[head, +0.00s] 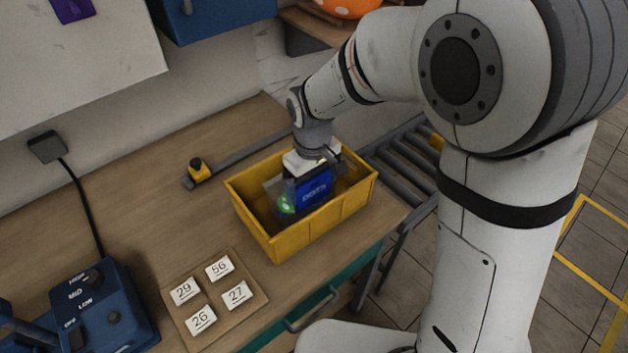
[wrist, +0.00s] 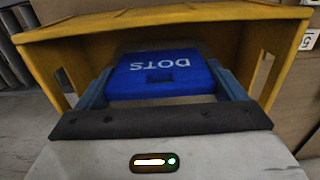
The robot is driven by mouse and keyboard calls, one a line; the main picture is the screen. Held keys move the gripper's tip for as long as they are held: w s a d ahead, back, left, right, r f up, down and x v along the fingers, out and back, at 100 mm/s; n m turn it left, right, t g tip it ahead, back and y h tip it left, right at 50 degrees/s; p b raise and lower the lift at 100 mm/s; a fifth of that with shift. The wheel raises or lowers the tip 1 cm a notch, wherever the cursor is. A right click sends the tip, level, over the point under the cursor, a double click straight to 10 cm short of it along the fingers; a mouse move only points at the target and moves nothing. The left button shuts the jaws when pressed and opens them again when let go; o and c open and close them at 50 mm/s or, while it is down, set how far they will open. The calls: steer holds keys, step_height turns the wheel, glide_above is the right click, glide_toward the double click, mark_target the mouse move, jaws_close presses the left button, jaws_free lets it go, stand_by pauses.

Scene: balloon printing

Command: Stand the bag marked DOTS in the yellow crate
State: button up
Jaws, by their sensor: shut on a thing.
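The blue bag marked DOTS (head: 314,190) is inside the yellow crate (head: 303,232), which stands on the wooden bench. In the wrist view the bag (wrist: 165,78) shows its DOTS label between the fingers of my gripper (wrist: 163,92). My gripper is shut on the bag and reaches down into the crate from above. The crate walls (wrist: 165,14) surround the bag in the wrist view. The bag's lower part is hidden, so I cannot tell whether it touches the crate floor.
A board with number tiles (head: 215,300) lies left of the crate. A blue control box (head: 105,305) stands at the lower left. A yellow-topped stop (head: 199,169) on a rail is behind the crate. A roller conveyor (head: 405,160) is at the right.

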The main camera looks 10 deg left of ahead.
steer(key=shift+f, duration=0.2)
steer(key=o, duration=0.9)
steer(key=shift+r, duration=0.1)
step_height(320, 180, up, 12)
steer(key=shift+r+b, duration=0.15)
steer(key=shift+b, duration=0.15)
steer(key=s+d+m+t, duration=0.1)
steer(key=s+d+m, duration=0.2)
steer(key=d, duration=0.5)
steer(key=s+d+m+t, duration=0.1)
steer(key=s+d+m, duration=0.2)
steer(key=d, duration=0.5)
steer(key=s+d+m+t, duration=0.1)
steer(key=s+d+m, duration=0.2)
steer(key=s+d, duration=0.2)
steer(key=shift+s+d+f+m, duration=0.1)
steer(key=shift+d+f+m, duration=0.1)
steer(key=shift+d, duration=0.75)
steer(key=shift+s+d+f+m, duration=0.1)
steer(key=shift+d+f+m, duration=0.1)
steer(key=shift+d, duration=0.75)
steer(key=shift+w, duration=0.1)
